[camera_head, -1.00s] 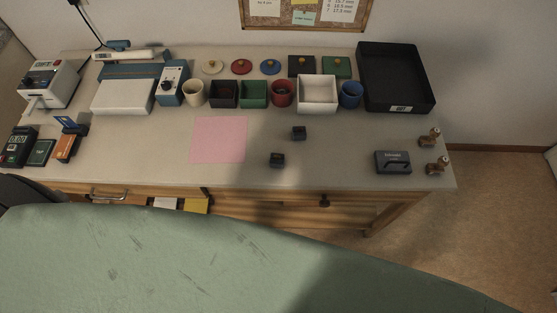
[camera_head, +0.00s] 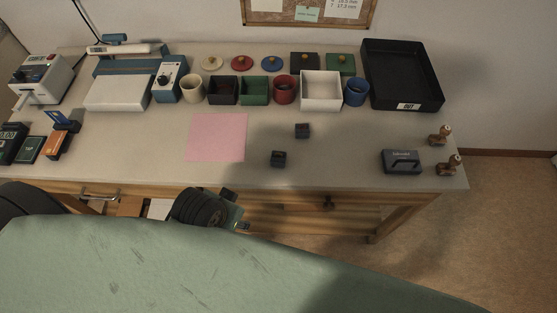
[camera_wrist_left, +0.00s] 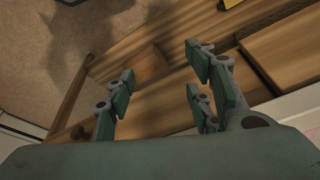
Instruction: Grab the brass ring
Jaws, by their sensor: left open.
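I cannot make out a brass ring in either view. Two small dark boxes, one farther back (camera_head: 302,130) and one nearer (camera_head: 279,158), stand on the workbench (camera_head: 345,160); what they hold is too small to tell. My left gripper (camera_wrist_left: 160,66) is open and empty in the left wrist view, its green-padded fingers apart above the wooden bench front and floor. In the head view, part of my left arm shows just before the bench's front edge, right of the pink sheet's left side. My right gripper is not in view.
A pink sheet (camera_head: 217,137) lies mid-bench. Cups and square bins line the back, with a white bin (camera_head: 320,91) and black tray (camera_head: 400,75). A grey block (camera_head: 402,161) and two brown knobbed pieces (camera_head: 440,136) are at right. A drawer is partly open at front left.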

